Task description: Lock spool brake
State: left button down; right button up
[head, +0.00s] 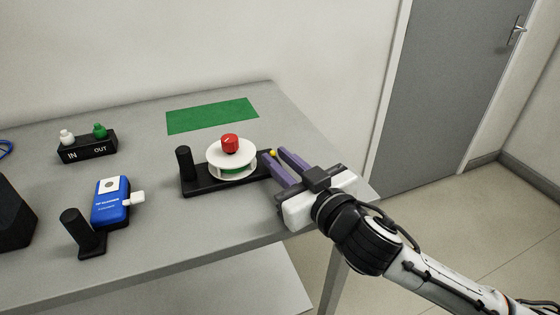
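The spool (232,153) is a white disc reel with green material between its flanges. It sits on a black base (200,185) that has an upright black post (184,163) at its left end. A red knob (230,142) with a white mark stands on top of the spool. A small yellow piece (273,153) shows at the base's right end, next to my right gripper's fingertips. My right gripper (276,162) has two purple fingers, apart, pointing left at that end of the base. Whether the fingers touch anything cannot be told. My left gripper is not in view.
A black IN/OUT box (87,148) with white and green connectors stands at the left. A blue device (111,202) with a white plug (134,197) and a black post stand (82,232) are in front. A green mat (212,115) lies behind on the grey table (150,258).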

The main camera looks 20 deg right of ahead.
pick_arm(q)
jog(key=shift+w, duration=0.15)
pick_arm(e)
jog(key=shift+s, duration=0.2)
jog(key=v, duration=0.7)
jog(key=shift+s+d, duration=0.1)
jog(key=shift+s, duration=0.1)
jog(key=shift+s+r+p, duration=0.3)
jog(key=shift+p, duration=0.45)
jog(key=shift+s+d+p, duration=0.2)
jog(key=shift+s+p, duration=0.35)
jog(key=shift+p, duration=0.15)
jog(key=shift+s, duration=0.2)
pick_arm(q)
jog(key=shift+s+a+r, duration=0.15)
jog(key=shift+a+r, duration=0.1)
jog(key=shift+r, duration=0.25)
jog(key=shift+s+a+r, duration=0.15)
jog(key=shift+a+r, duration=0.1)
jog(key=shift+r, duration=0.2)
pick_arm(e)
jog(key=shift+s+f, duration=0.1)
jog(key=shift+s, duration=0.05)
